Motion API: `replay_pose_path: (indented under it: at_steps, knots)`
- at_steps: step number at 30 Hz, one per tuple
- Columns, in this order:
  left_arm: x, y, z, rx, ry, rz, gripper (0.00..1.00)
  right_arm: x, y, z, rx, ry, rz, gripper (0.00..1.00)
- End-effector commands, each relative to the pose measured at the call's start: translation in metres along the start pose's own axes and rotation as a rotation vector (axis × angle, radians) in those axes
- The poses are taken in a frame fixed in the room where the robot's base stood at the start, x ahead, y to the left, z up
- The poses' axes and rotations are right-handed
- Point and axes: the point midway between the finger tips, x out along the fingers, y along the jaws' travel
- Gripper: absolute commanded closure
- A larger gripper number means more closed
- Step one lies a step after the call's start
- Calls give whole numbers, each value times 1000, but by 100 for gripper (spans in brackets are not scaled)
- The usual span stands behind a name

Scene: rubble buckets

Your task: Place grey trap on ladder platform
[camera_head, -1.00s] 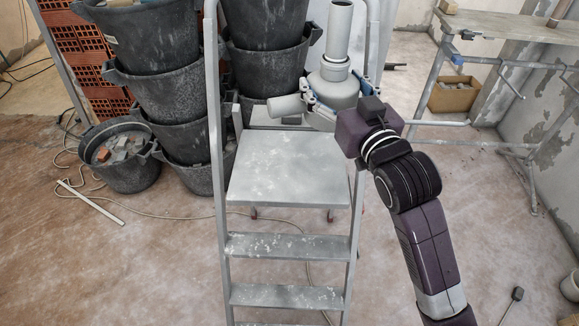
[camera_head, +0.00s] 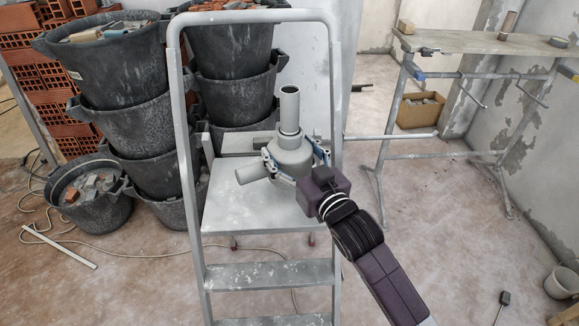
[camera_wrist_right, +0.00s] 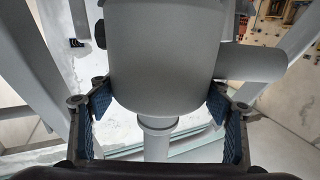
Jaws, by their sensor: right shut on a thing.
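The grey trap (camera_head: 291,155) has a rounded body, an upright pipe on top and a side pipe pointing left. My right gripper (camera_head: 296,166) is shut on its body, with blue finger pads on both sides. In the right wrist view the trap (camera_wrist_right: 165,60) fills the middle between the fingers of the gripper (camera_wrist_right: 160,112). The trap is over the back right part of the ladder platform (camera_head: 235,207), inside the ladder's frame. Whether its underside touches the platform is hidden. My left gripper is not in view.
The ladder's side rails and top hoop (camera_head: 250,17) surround the trap. Stacked black rubble buckets (camera_head: 150,130) stand behind to the left. A trestle table (camera_head: 480,43) and a cardboard box (camera_head: 420,110) are at the right. The platform's front left is clear.

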Motion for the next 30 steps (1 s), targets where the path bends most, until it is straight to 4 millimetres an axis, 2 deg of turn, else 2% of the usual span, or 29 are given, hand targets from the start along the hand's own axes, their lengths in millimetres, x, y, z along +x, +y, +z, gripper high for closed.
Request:
replay_pose_path:
  at_steps: [4,12,25,26,27,30]
  knots:
    - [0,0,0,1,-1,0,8,0,0,9,1,5,0,64]
    - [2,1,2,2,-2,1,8,0,0,45,1,4,0,64]
    - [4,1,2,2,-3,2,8,0,0,52,1,6,-1,64]
    - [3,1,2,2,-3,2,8,0,0,53,0,1,0,25]
    - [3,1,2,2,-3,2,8,0,0,53,0,1,0,21]
    - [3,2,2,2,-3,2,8,0,0,53,0,1,0,21]
